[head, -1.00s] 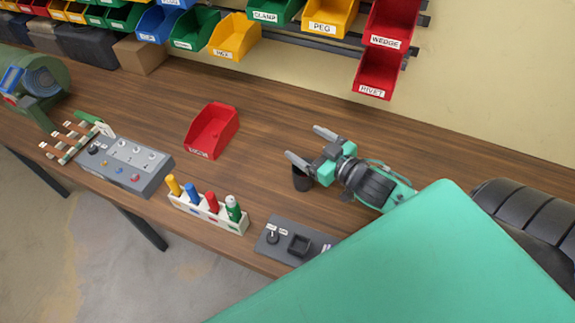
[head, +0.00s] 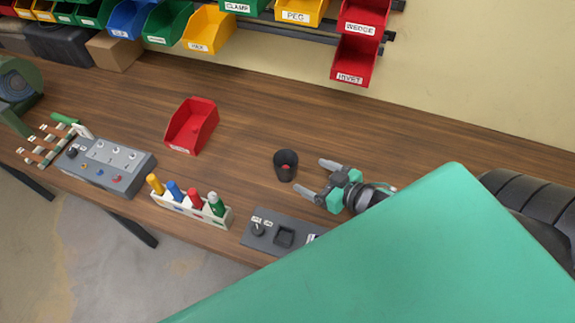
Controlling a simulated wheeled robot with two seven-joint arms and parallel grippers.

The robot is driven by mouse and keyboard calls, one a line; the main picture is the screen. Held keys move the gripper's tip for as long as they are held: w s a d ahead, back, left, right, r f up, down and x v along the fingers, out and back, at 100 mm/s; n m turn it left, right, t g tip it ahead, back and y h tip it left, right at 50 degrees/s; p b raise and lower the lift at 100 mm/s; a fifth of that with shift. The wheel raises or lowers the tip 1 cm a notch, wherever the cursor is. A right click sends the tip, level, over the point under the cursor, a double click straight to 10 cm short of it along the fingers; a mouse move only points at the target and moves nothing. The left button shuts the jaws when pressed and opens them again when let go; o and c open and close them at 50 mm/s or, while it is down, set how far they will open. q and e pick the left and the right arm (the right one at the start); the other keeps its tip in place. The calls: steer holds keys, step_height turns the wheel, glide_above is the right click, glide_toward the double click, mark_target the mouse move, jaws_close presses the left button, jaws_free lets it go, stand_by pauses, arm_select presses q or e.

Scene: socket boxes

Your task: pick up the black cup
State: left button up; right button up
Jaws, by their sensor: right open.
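The black cup (head: 286,165) stands upright on the wooden bench, with something small and red showing inside it. My right gripper (head: 318,180) is open and empty, just to the right of the cup. Its two fingers point left toward the cup, and a gap shows between them and it. My left gripper is not in the head view.
A red bin (head: 191,126) sits left of the cup on the bench (head: 250,110). A rack of coloured markers (head: 190,205), a dark panel (head: 283,236) and a grey switch box (head: 108,165) line the front edge. Labelled bins hang behind. The bench behind the cup is clear.

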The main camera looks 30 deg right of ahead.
mark_target(294, 167)
steer(key=p+x, duration=0.1)
steer(key=x, duration=0.5)
steer(key=shift+w, duration=0.1)
steer(key=shift+w+a, duration=0.1)
steer(key=shift+w, duration=0.25)
steer(key=p+x, duration=0.1)
steer(key=x, duration=0.2)
steer(key=shift+w+f+p, duration=0.1)
steer(key=shift+f+p, duration=0.05)
steer(key=shift+p, duration=0.2)
steer(key=shift+w+a+f, duration=0.15)
steer(key=shift+w+f, duration=0.15)
steer(key=shift+w, duration=0.2)
steer(key=c, duration=0.9)
